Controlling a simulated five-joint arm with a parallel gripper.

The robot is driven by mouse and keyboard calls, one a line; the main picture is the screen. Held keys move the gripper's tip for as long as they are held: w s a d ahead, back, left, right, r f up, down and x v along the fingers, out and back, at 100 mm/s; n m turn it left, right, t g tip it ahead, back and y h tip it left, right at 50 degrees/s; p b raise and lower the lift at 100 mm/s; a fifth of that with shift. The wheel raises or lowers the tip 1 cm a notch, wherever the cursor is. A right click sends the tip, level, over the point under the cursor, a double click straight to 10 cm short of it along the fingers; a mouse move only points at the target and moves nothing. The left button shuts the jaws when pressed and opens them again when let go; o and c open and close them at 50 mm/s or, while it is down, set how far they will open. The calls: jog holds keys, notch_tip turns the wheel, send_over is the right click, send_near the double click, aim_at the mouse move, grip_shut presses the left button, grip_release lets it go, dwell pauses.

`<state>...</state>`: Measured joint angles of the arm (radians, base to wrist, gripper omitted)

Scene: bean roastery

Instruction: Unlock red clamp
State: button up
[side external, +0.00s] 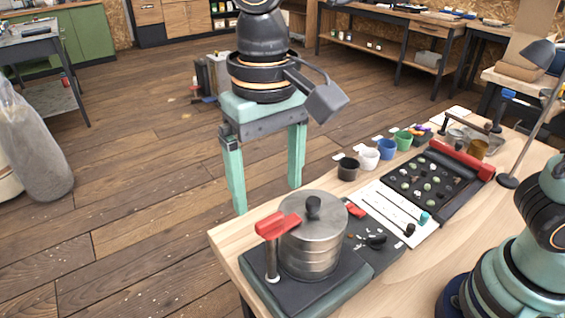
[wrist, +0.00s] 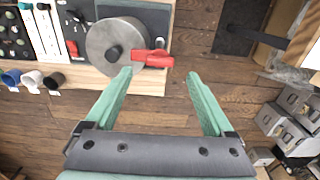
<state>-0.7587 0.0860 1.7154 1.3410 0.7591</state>
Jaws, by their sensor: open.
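The red clamp (side external: 277,226) is a red lever on top of a pale post beside a round metal canister (side external: 312,250) with a black knob. In the wrist view the red clamp (wrist: 152,57) reaches from the canister's lid edge outward to the right. My gripper (side external: 268,199) hangs with its two teal fingers pointing down, beyond the table's far edge in the side view. In the wrist view my gripper (wrist: 158,73) is wide open and empty. The red lever appears just ahead of and between the fingertips, apart from them as far as I can tell.
The canister stands on a dark base (side external: 330,296) at the table's corner. Cups (side external: 369,159) line the table edge, beside a black tray (side external: 475,185) of stones. A lamp (side external: 507,181) stands at the right. The floor beside the table is open.

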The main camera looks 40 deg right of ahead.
aim_at(270, 218)
jog(key=shift+f, duration=2.75)
